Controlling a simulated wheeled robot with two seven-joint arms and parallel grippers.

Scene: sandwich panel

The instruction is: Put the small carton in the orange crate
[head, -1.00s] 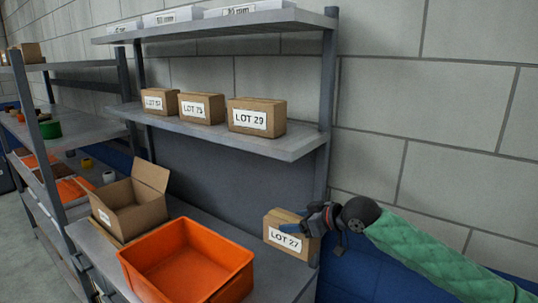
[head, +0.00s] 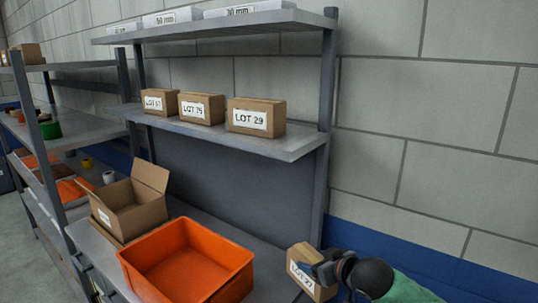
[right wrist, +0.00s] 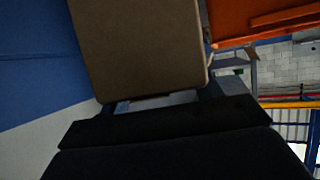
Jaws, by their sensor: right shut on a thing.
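The small carton (head: 308,274), brown with a white label reading LOT 27, is tilted at the lower right of the head view. My right gripper (head: 330,268) is shut on it from the right side. The carton (right wrist: 140,45) fills the upper middle of the right wrist view, held between the fingers (right wrist: 155,103). An orange surface, likely the crate, shows at the top right of the wrist view (right wrist: 260,20). My left gripper is not in view.
An open cardboard box (head: 128,205) stands left of the crate. Several labelled cartons, including LOT 29 (head: 256,117), sit on the shelf above. A grey rack post (head: 322,150) rises behind the held carton. A second rack (head: 70,145) stands at the left.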

